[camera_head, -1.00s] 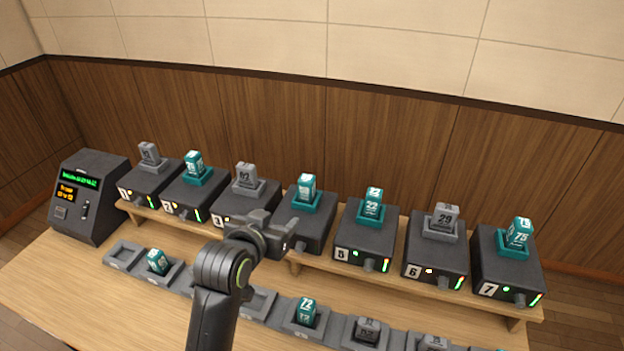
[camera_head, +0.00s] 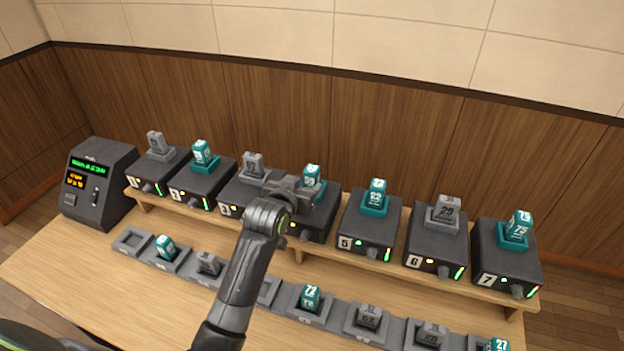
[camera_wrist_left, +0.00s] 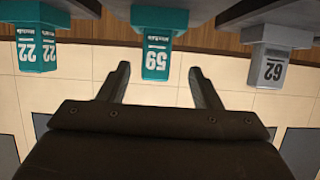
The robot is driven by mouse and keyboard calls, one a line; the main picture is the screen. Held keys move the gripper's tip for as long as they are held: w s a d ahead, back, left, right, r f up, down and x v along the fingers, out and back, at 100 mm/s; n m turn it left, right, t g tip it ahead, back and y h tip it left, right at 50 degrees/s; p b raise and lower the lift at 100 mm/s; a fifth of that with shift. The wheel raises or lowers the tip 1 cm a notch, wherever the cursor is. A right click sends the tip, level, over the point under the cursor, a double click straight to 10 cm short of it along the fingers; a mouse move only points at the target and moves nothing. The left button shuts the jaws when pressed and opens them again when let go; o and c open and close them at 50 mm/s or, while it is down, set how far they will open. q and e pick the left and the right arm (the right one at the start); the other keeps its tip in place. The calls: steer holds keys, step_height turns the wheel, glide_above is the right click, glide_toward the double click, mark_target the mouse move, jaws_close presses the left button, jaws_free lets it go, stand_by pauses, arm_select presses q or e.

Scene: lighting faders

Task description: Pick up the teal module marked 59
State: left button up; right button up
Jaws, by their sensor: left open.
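The teal module marked 59 (camera_wrist_left: 157,45) shows upside down in the left wrist view, in a holder on a dark unit. In the head view the same teal module (camera_head: 312,176) stands upright in the fourth unit, partly behind my left gripper (camera_head: 302,192). The left gripper is open and empty. In the left wrist view its fingers (camera_wrist_left: 160,72) point toward the module, one to each side of it in the picture. I cannot tell how far the fingertips are from the module.
A row of trays with several modules, including a teal one (camera_head: 310,297), lies in front. A console (camera_head: 97,182) stands at the left.

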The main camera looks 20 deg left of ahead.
mark_target(310, 181)
arm_select(q)
steer(key=shift+w+d+f+p, duration=0.15)
steer(key=shift+w+p, duration=0.15)
steer(key=shift+w, duration=0.35)
steer(key=x, duration=0.2)
steer(key=shift+w+d+f+p, duration=0.15)
steer(key=shift+w+f+p, duration=0.05)
steer(key=shift+w+p, duration=0.2)
steer(key=shift+w+f, duration=0.35)
steer(key=shift+w, duration=0.2)
arm_select(e)
steer(key=shift+s+r, duration=0.5)
steer(key=shift+r, duration=0.25)
arm_select(q)
steer(key=c, duration=1.1)
arm_select(e)
steer(key=shift+w, duration=0.1)
